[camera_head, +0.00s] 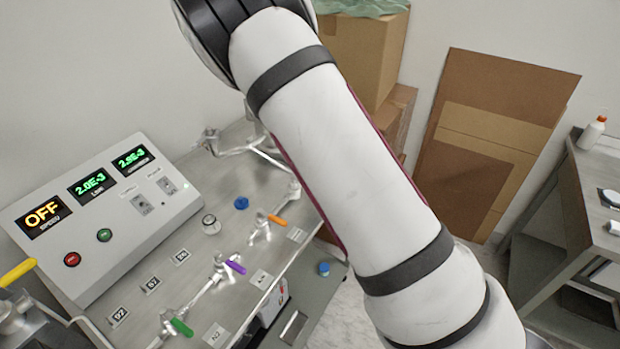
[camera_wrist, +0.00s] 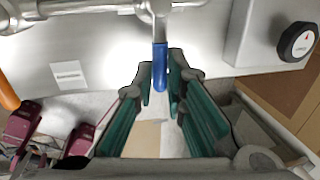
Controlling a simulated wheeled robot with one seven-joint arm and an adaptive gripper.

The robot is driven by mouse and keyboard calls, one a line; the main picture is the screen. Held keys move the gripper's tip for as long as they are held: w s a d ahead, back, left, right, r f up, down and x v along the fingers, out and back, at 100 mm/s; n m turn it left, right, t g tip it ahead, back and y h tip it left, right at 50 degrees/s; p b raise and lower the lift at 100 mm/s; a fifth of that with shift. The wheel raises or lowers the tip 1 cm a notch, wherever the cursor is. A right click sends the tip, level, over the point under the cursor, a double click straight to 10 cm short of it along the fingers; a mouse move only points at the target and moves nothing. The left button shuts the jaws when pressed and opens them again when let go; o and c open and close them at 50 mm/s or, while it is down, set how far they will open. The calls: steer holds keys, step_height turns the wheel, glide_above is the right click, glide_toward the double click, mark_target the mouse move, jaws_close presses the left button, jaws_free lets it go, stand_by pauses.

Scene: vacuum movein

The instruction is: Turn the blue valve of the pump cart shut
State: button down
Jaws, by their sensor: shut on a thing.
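The blue valve handle (camera_wrist: 160,65) shows in the wrist view, hanging down the picture from a metal valve body (camera_wrist: 155,10). It lies across the pipe (camera_wrist: 85,8), which runs sideways along the top. My gripper (camera_wrist: 162,88) has a dark-padded fingertip on each side of the handle's lower end and is shut on it. In the head view my arm covers the gripper and the blue handle. The pump cart's steel top (camera_head: 190,245) shows left of my arm.
The cart carries orange (camera_head: 277,221), purple (camera_head: 235,267), green (camera_head: 181,327) and yellow (camera_head: 18,272) handles. Its control panel (camera_head: 100,215) reads OFF. Cardboard (camera_head: 475,150) leans on the wall; a side table (camera_head: 595,185) stands right.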

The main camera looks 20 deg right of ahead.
steer(key=c, duration=1.6)
jaws_free()
steer(key=shift+c, duration=0.2)
steer(key=shift+r, duration=0.1)
step_height(320, 180, up, 12)
steer(key=s+a, duration=0.1)
steer(key=a, duration=0.1)
steer(key=shift+s+f, duration=0.25)
